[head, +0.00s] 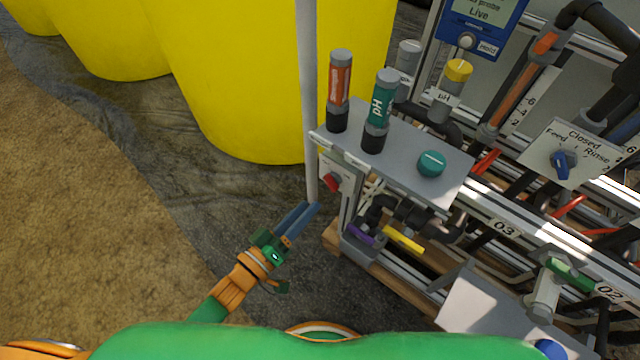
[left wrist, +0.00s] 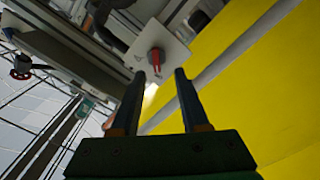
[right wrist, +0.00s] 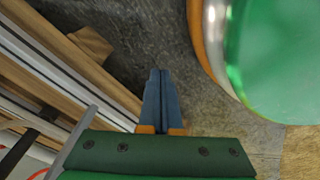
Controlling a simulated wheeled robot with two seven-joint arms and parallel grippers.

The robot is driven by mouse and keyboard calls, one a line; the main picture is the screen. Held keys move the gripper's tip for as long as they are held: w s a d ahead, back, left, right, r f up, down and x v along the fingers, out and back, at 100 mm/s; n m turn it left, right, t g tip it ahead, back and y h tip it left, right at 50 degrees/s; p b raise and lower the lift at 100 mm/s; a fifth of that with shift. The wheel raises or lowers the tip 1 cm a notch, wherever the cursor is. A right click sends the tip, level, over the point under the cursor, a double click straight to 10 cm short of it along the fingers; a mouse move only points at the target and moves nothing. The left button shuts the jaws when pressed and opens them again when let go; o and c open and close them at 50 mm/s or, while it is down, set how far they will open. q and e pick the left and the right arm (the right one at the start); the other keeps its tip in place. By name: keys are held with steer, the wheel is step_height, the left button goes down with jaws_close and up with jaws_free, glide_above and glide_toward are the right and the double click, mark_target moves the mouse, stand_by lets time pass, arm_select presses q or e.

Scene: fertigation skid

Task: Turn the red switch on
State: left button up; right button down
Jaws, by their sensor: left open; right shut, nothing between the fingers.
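The red switch (head: 332,182) is a small red knob on a pale plate at the left end of the skid, below the grey shelf. In the left wrist view the red switch (left wrist: 156,60) shows beyond the fingertips, nearer the left finger. My left gripper (head: 311,206) is open and empty, a little below and left of the switch in the head view, apart from it. It also shows in the left wrist view (left wrist: 160,72). My right gripper (right wrist: 160,72) is shut and empty in the right wrist view, over the ground beside the skid's wooden base.
A grey upright pole (head: 308,100) stands just left of the switch, before large yellow tanks (head: 240,70). The grey shelf (head: 400,150) holds two probe bottles (head: 376,110) and a green knob (head: 431,163). Purple and yellow handles (head: 403,240) sit lower right. Bare ground (head: 110,190) is free at left.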

mark_target(329, 186)
arm_select(q)
steer(key=x, duration=0.3)
steer(key=b+x, duration=0.1)
steer(key=x, duration=0.2)
steer(key=shift+d+r, duration=0.25)
steer(key=shift+d, duration=0.15)
jaws_close()
